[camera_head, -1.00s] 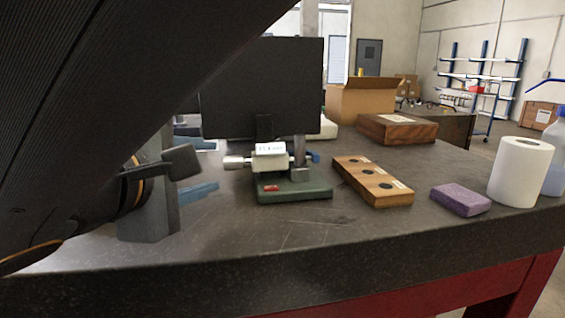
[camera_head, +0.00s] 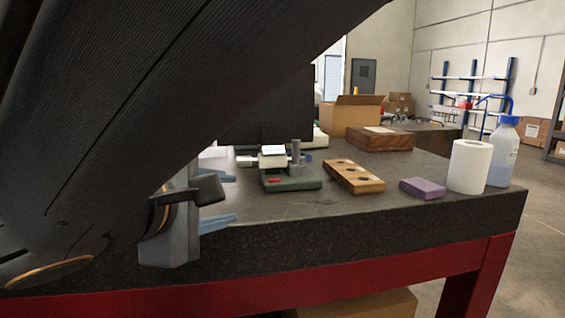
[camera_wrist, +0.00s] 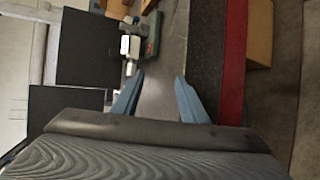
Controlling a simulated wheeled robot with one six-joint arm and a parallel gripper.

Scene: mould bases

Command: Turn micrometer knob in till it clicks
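The micrometer (camera_head: 270,156) sits on a green stand (camera_head: 290,183) with a grey post on the dark bench. Its silver knob (camera_head: 246,160) points left, towards my arm. In the wrist view the micrometer (camera_wrist: 130,46) and its green stand (camera_wrist: 152,36) are at the top, beyond my fingertips. My gripper (camera_wrist: 160,82) has two blue fingers spread wide apart with nothing between them. In the head view its blue fingers (camera_head: 218,222) show left of the stand, apart from the knob. My dark arm hides much of the left side.
A wooden block with dark round spots (camera_head: 354,176), a purple sponge (camera_head: 423,188), a white roll (camera_head: 468,166) and a bottle (camera_head: 503,150) stand to the right. A black panel (camera_head: 262,110) rises behind the micrometer. The bench front (camera_head: 400,222) is clear.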

